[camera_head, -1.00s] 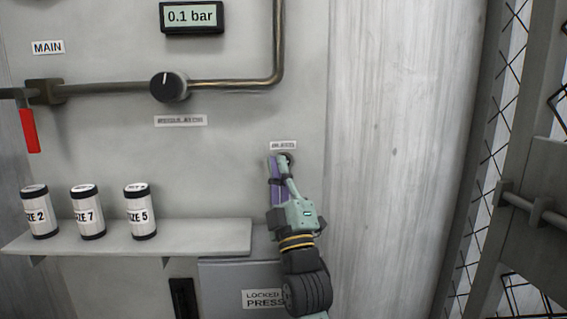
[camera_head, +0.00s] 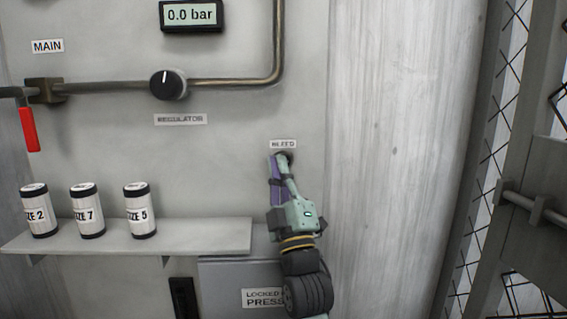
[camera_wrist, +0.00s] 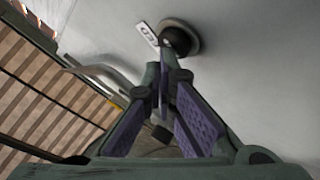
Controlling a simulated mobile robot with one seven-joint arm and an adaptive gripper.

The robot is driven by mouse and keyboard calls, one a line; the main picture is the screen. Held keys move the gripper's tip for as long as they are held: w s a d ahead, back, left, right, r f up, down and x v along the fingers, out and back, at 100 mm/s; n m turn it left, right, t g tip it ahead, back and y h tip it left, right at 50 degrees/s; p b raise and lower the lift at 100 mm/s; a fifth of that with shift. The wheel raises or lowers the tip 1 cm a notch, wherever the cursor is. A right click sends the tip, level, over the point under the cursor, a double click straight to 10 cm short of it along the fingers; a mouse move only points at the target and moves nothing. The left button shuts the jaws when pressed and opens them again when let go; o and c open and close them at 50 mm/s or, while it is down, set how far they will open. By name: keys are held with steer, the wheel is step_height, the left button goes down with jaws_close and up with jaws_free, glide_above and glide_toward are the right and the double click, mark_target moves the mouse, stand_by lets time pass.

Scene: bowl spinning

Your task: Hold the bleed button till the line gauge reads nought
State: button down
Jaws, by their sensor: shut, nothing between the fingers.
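The line gauge (camera_head: 191,15) at the top of the panel reads 0.0 bar. The round dark bleed button (camera_wrist: 180,38) sits on the panel under the BLEED label (camera_head: 283,144). My gripper (camera_head: 281,157) is shut and empty, with its fingertips at the button. In the wrist view the closed fingertips of my gripper (camera_wrist: 163,65) overlap the button's lower left edge. I cannot tell how far the button is pressed in; the fingers hide part of it.
The regulator knob (camera_head: 168,85) and a pipe (camera_head: 230,82) run above left. A red-handled main valve (camera_head: 29,130) is at far left. A shelf (camera_head: 200,238) holds three labelled canisters left of my arm. A grey box (camera_head: 222,285) is below. Mesh fencing stands at right.

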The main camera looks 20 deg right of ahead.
steer(key=shift+s+a, duration=0.15)
steer(key=shift+s, duration=0.4)
steer(key=s, duration=0.2)
steer(key=s+a+b, duration=0.1)
steer(key=s, duration=0.1)
steer(key=shift+s+a+b, duration=0.2)
steer(key=shift+s+b, duration=0.1)
steer(key=shift+s, duration=0.1)
